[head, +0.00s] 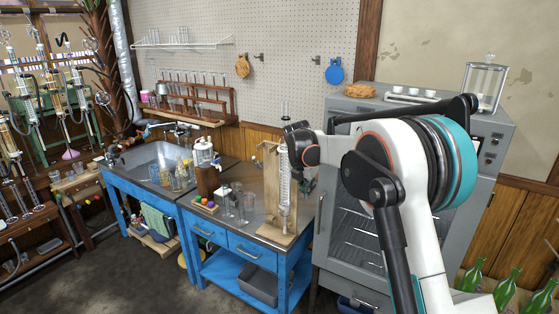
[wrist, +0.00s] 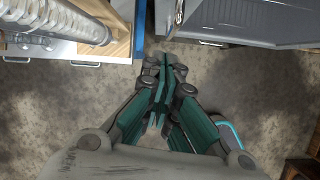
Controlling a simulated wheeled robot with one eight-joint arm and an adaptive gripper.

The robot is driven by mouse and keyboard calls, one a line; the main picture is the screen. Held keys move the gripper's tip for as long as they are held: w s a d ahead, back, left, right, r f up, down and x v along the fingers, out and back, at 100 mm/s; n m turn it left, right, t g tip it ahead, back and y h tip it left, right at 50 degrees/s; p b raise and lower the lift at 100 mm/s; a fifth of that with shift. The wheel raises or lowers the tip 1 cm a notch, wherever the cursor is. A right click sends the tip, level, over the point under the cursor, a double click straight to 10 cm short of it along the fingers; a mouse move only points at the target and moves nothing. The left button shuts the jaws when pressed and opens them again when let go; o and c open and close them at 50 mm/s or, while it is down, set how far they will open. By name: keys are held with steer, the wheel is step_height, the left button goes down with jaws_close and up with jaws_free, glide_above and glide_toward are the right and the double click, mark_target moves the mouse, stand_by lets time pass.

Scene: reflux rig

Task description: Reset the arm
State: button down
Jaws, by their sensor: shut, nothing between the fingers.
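My arm reaches from the right of the head view, bent at a large teal-ringed joint, toward the bench. My gripper (wrist: 166,68) points down over the bare floor in the wrist view, its green fingers closed together with nothing between them. In the head view the gripper is mostly hidden behind the arm and the glass column. The coiled glass condenser (head: 284,185) stands upright on a wooden stand (head: 270,172), just left of my wrist. The condenser also shows at the top left of the wrist view (wrist: 65,22), close beside the gripper but apart from its fingertips.
A blue bench (head: 237,243) with a metal top holds beakers (head: 226,205). A sink (head: 155,158) is to its left. A grey glass-doored cabinet (head: 347,232) stands close behind my arm. Green bottles (head: 507,288) are at lower right. Floor (head: 130,285) in front is clear.

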steer(key=s+d+r+m+t, duration=0.1)
steer(key=s+r+m, duration=0.3)
steer(key=s, duration=0.4)
steer(key=s+d+r+m+y, duration=0.1)
steer(key=s+r+m, duration=0.4)
steer(key=s, duration=0.2)
steer(key=s+d+r+m+t, duration=0.1)
steer(key=s+r+m, duration=0.3)
steer(key=s, duration=0.4)
steer(key=s+f+m+t, duration=0.1)
steer(key=s+f+m, duration=0.2)
steer(key=s+m, duration=0.4)
steer(key=s+f+m+y, duration=0.1)
steer(key=s+f+m, duration=0.2)
steer(key=s, duration=1.4)
steer(key=m, duration=0.4)
steer(key=shift+s+f+t, duration=0.25)
steer(key=shift+s+t, duration=0.15)
